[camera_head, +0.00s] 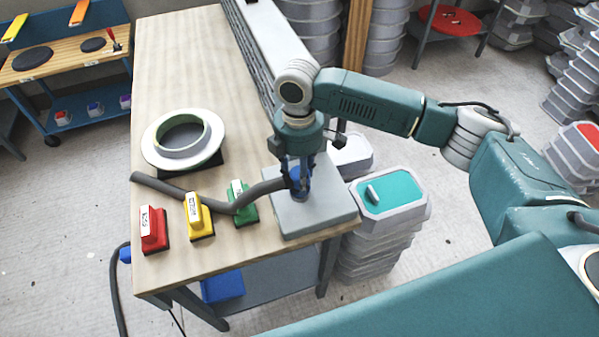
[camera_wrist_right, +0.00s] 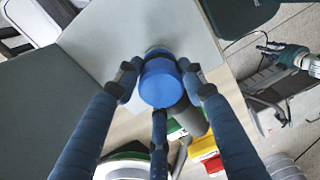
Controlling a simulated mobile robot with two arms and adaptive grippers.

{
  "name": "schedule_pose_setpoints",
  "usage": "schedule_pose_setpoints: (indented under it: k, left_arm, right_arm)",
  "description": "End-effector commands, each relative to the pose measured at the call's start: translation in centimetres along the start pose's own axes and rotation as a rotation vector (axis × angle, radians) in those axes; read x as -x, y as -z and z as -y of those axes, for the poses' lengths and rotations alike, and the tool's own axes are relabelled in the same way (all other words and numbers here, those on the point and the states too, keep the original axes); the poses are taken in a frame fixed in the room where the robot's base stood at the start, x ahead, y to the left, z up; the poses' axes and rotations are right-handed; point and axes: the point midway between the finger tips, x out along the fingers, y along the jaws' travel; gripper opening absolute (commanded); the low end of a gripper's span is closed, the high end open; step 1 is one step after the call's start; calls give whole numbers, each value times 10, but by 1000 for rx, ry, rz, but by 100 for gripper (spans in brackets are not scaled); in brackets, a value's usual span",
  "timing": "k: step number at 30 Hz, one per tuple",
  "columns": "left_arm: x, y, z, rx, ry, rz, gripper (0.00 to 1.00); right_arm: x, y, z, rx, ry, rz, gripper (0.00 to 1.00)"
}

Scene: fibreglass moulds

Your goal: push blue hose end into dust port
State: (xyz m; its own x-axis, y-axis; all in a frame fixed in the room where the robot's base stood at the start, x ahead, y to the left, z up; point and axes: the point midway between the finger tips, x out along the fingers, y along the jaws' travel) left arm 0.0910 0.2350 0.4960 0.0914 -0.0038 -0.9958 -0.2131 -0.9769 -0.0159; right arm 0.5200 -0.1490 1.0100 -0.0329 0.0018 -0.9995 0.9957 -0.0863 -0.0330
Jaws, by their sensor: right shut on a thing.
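My right gripper (camera_head: 299,180) is shut on the blue hose end (camera_wrist_right: 160,82), holding it upright over the grey plate (camera_head: 335,203) at the table's front right corner. In the right wrist view the fingers of my right gripper (camera_wrist_right: 160,85) surround the round blue top. The grey hose (camera_head: 170,189) runs from the hose end leftward across the table, passing by the coloured blocks. I cannot make out the dust port; the gripper and hose end hide what is below them. Whether the hose end touches anything below cannot be told. My left gripper is not seen in the head view.
Red (camera_head: 153,231), yellow (camera_head: 198,216) and green (camera_head: 242,203) blocks stand left of the plate. A white-green ring mould (camera_head: 154,150) lies behind them. Stacked grey moulds (camera_head: 392,212) stand right of the table. The table's back half (camera_head: 190,60) is clear.

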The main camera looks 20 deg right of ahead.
Motion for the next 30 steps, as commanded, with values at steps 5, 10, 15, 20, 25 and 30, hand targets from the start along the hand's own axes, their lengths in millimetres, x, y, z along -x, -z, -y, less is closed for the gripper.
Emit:
schedule_pose_setpoints:
  k: [5,10,15,20,25,30]
  left_arm:
    - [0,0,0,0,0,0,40]
    - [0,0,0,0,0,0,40]
    - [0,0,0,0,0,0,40]
    - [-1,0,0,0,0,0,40]
    - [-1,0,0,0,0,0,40]
    - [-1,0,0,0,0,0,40]
  right_arm:
    - [0,0,0,0,-1,-1,17]
    - [0,0,0,0,-1,-1,17]
    - [-2,0,0,0,0,0,17]
    - [-6,0,0,0,0,0,17]
    - [-9,0,-1,-1,-1,-1,17]
    - [-12,0,-1,-1,-1,-1,44]
